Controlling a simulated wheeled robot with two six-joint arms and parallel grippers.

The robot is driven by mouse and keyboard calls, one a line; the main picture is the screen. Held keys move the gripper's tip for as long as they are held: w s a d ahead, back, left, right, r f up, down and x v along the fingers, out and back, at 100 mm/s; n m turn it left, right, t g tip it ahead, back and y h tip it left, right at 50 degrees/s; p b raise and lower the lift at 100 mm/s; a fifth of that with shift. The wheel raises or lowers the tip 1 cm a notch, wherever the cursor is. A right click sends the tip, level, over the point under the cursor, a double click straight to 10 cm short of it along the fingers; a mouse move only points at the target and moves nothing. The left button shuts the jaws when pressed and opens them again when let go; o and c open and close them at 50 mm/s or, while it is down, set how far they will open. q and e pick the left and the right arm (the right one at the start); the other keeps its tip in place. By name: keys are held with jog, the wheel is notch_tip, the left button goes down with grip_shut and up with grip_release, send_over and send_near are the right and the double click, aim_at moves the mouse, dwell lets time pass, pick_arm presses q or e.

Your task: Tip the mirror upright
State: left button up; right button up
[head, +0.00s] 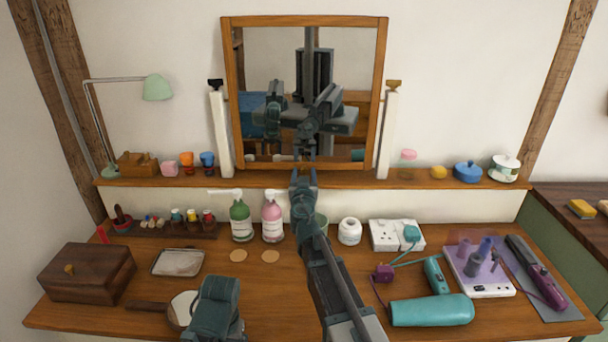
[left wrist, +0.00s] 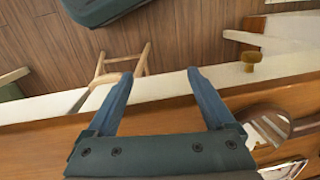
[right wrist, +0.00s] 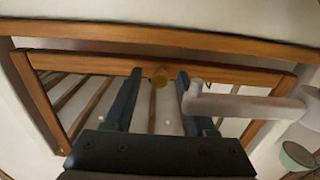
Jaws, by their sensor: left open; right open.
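The mirror has a wooden frame (head: 380,100) and hangs between two white posts (head: 220,130) on the back shelf. Its glass reflects my own body; its exact tilt is hard to judge. My right gripper (head: 303,178) is at the middle of the mirror's bottom rail.
A green pump bottle (head: 240,222) and a pink one (head: 272,222) stand left of my right arm. A white nozzle (right wrist: 240,103) is close beside the right finger. A hand mirror (head: 183,305) lies by my left gripper. A teal hair dryer (head: 430,310) lies at right.

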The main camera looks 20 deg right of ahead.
jog(key=shift+s, duration=0.15)
jog(key=v, duration=1.3)
jog(key=shift+s+a, duration=0.15)
jog(key=shift+s, duration=0.05)
